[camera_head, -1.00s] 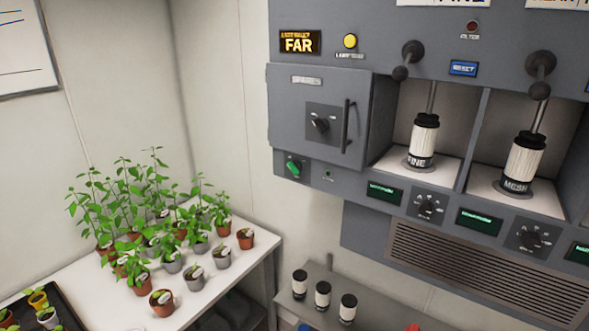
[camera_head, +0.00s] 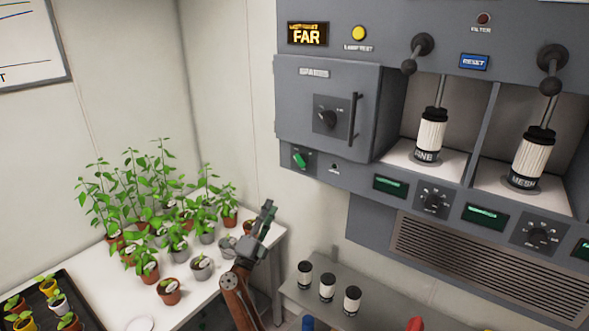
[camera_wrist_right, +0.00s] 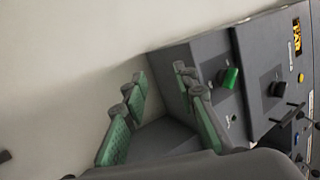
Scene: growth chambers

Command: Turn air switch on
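A green rotary switch (camera_head: 299,160) sits at the lower left of the grey wall cabinet, beneath the door marked SPARES. Its label is too small to read. It also shows in the right wrist view (camera_wrist_right: 230,78), turned on its side. My right gripper (camera_head: 268,212) is below and left of the switch, apart from it, in front of the plant table. In the right wrist view its green-padded fingers (camera_wrist_right: 162,85) are spread with nothing between them. My left gripper is out of view.
The SPARES door (camera_head: 327,85) has a dark knob (camera_head: 328,118) and a vertical handle above the switch. Potted plants stand on a white table (camera_head: 200,301) at left. Several black-and-white canisters stand on a low shelf (camera_head: 335,272). Bare wall lies left of the cabinet.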

